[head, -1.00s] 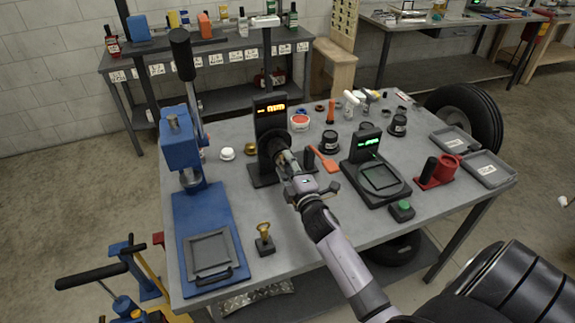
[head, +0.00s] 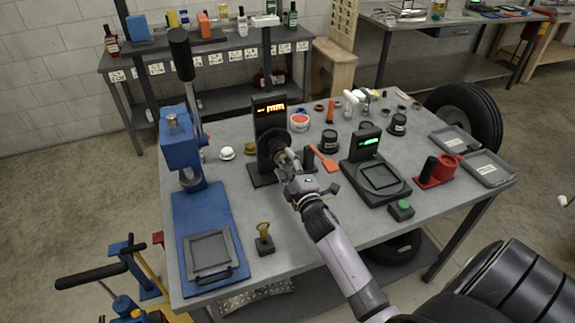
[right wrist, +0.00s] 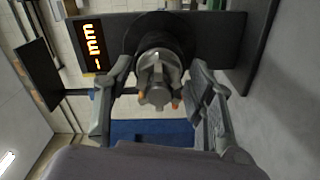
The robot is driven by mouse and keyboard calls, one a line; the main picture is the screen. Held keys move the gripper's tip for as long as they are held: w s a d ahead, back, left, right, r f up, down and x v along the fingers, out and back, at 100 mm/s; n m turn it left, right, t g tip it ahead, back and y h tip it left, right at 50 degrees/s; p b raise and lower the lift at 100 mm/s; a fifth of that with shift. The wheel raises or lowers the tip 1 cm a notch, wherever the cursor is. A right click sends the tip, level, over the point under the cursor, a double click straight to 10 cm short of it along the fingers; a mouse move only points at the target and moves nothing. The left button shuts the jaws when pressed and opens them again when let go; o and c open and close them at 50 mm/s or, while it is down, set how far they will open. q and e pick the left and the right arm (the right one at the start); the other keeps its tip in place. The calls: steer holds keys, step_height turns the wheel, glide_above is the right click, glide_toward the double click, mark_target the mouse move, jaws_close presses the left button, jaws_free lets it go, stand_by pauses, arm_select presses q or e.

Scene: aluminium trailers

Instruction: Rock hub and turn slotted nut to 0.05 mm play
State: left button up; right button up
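The hub (right wrist: 160,24) is a dark round part mounted on a black stand with an orange display (head: 268,108). The stand is on the grey workbench. A silver slotted nut or end piece (right wrist: 158,82) faces the right wrist camera at the hub's middle. My right gripper (head: 288,162) reaches in to the hub's front. In the right wrist view its two fingers (right wrist: 160,68) stand on either side of the silver piece, with narrow gaps showing. The fingers look open; contact with the hub behind is not clear. My left gripper is not in view.
A blue press (head: 180,140) stands on the left of the workbench (head: 300,235). A small stand with a green display (head: 366,145) and an orange spatula-like tool (head: 325,160) are close to the right. A brass-topped piece (head: 264,240) stands in front. Bare bench lies around it.

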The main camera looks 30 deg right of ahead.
steer(key=shift+o, duration=0.6)
steer(key=shift+s+a, duration=0.1)
steer(key=shift+s+a, duration=0.1)
steer(key=shift+s, duration=0.3)
steer(key=v, duration=1.1)
